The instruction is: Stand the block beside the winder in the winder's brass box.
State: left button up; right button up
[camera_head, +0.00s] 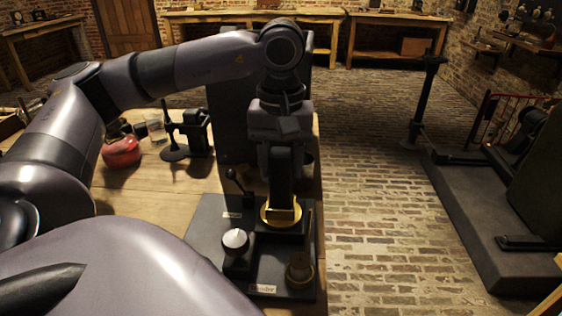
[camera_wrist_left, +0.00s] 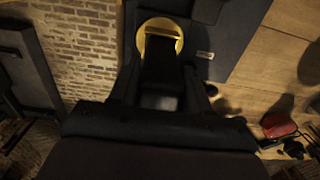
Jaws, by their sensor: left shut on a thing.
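My left gripper (camera_head: 283,196) points down over the black base (camera_head: 205,228) on the wooden table. It is shut on a dark block (camera_wrist_left: 162,62), which hangs below the fingers and is largely hidden by them in the head view. The brass box (camera_head: 270,216) is directly below, showing as a bright round brass piece; it also shows in the left wrist view (camera_wrist_left: 146,32). The block's lower end overlaps the brass; I cannot tell whether it is inside or just above. The winder cannot be singled out with certainty. My right gripper is out of view.
A silver-topped knob (camera_head: 235,239) and a small brown spool-like piece (camera_head: 299,267) stand on the base's near part. A thin lever (camera_head: 239,184) rises at left. A red object (camera_head: 121,152) and a glass jar (camera_head: 156,128) are farther left. Brick floor lies right.

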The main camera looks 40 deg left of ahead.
pick_arm(q)
jog(key=shift+f+b, duration=0.7)
jog(key=shift+f, duration=0.05)
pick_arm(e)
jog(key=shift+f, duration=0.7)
pick_arm(q)
jog(key=o, duration=1.3)
jog(key=shift+r, duration=0.7)
notch_tip(320, 180, up, 6)
jog(key=shift+f+p, duration=0.1)
jog(key=shift+p, duration=0.3)
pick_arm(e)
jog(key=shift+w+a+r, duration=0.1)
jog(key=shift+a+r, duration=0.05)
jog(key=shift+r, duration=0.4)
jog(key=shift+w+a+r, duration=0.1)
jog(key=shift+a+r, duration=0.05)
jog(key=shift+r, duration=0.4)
pick_arm(q)
jog(key=shift+d, duration=0.1)
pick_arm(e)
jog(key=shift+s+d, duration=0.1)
